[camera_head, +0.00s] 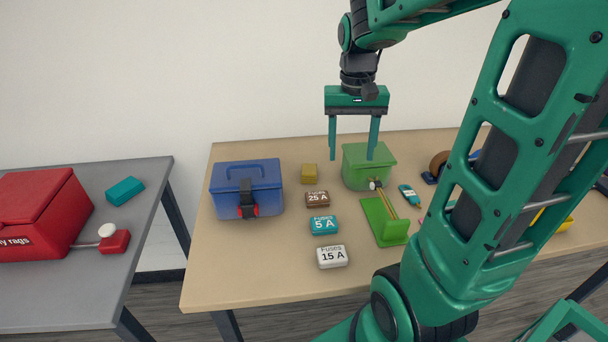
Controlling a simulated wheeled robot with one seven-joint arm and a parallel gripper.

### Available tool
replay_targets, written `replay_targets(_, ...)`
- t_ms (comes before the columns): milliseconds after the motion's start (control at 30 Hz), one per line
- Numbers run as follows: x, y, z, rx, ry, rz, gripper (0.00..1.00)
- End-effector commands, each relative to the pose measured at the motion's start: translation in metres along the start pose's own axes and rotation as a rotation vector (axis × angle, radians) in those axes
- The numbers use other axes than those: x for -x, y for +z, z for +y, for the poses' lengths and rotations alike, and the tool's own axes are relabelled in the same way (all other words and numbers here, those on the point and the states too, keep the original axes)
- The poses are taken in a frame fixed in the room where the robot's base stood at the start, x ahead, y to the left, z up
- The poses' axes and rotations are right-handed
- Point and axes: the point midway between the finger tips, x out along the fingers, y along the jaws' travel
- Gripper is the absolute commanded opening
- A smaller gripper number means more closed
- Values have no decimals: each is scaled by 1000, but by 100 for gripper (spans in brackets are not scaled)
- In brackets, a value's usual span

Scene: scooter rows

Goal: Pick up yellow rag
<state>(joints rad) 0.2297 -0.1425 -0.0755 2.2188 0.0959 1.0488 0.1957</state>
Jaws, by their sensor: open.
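A small yellow block-like piece (308,173), which looks like the folded yellow rag, lies on the wooden table between the blue box and the green box. My gripper (352,157) points down with its two fingers apart and nothing between them. It appears to the right of the yellow piece and higher in the picture, in front of the wall and overlapping the green box. I cannot tell its exact height above the table. A red box (38,214) with a label ending in "rags" stands on the grey table at the left.
Near the yellow piece are the blue box (246,182), the green box (362,172) and a brown 25 A fuse box (317,199). Teal (323,225) and white (332,256) fuse boxes lie nearer. A teal block (125,191) lies on the grey table. My arm hides the table's right part.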

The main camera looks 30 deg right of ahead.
Motion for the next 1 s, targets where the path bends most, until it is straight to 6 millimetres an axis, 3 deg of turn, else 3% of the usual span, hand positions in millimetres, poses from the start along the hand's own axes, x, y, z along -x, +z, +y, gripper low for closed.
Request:
replay_targets(100,-3,-41,-38,3,-5,-4,59)
replay_targets(200,-7,-67,-67,2,-15,-7,59)
replay_targets(400,-15,-95,-103,0,-34,-13,59)
replay_targets(567,-26,-100,-113,1,-38,-16,59)
replay_targets(800,-61,-98,-114,2,-38,-16,59)
replay_targets(1000,-73,-98,-114,3,-39,-13,59)
